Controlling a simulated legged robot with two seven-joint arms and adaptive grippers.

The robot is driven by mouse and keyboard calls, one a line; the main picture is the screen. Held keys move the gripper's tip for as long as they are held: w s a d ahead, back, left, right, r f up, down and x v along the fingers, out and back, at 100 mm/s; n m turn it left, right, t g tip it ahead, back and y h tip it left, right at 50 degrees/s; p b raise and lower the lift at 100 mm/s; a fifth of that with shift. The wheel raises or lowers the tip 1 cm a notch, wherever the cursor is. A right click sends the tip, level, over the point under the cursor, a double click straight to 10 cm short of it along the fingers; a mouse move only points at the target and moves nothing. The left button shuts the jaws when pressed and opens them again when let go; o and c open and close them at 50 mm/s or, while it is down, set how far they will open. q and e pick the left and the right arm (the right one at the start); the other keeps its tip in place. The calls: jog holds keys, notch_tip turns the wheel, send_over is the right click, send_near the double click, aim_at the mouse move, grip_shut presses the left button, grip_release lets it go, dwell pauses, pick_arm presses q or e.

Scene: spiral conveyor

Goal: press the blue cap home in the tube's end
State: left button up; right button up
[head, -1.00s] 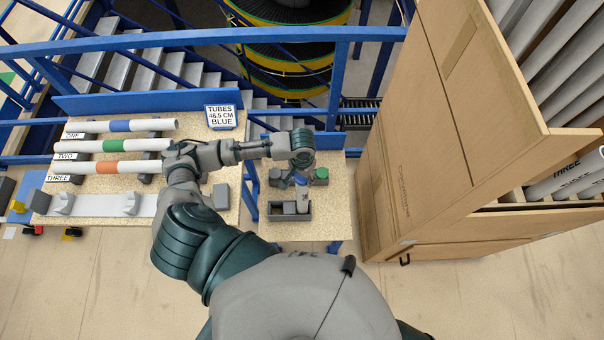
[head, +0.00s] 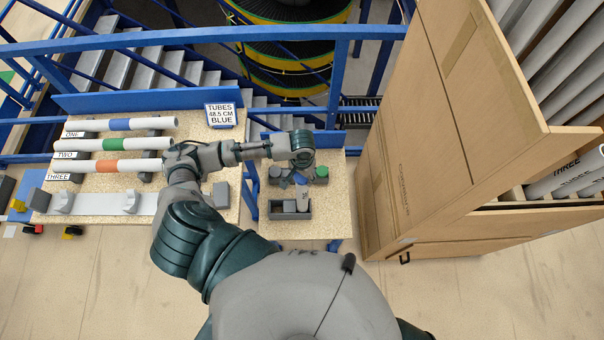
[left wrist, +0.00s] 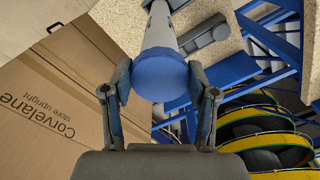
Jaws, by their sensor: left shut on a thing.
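The blue cap (left wrist: 160,75) shows its round face in the left wrist view, between the two fingers of my left gripper (left wrist: 160,82). The fingers are shut on its sides. Behind the cap the pale tube (left wrist: 160,28) runs away from the camera. In the head view the tube (head: 303,192) stands at the grey holder (head: 290,215) on the small table, its upper end under my left gripper (head: 301,178). Whether a gap is left between cap and tube cannot be told. My right gripper is not in view.
A green-topped piece (head: 321,174) is close to the right of my left gripper. Banded tubes (head: 120,145) lie on the left table beside a sign (head: 221,115). A tall cardboard box (head: 440,130) stands to the right. Blue rails (head: 200,38) run behind.

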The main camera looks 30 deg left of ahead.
pick_arm(q)
jog(key=shift+f, duration=0.15)
jog(key=o, duration=1)
jog(key=shift+o, duration=0.2)
notch_tip(320, 180, up, 12)
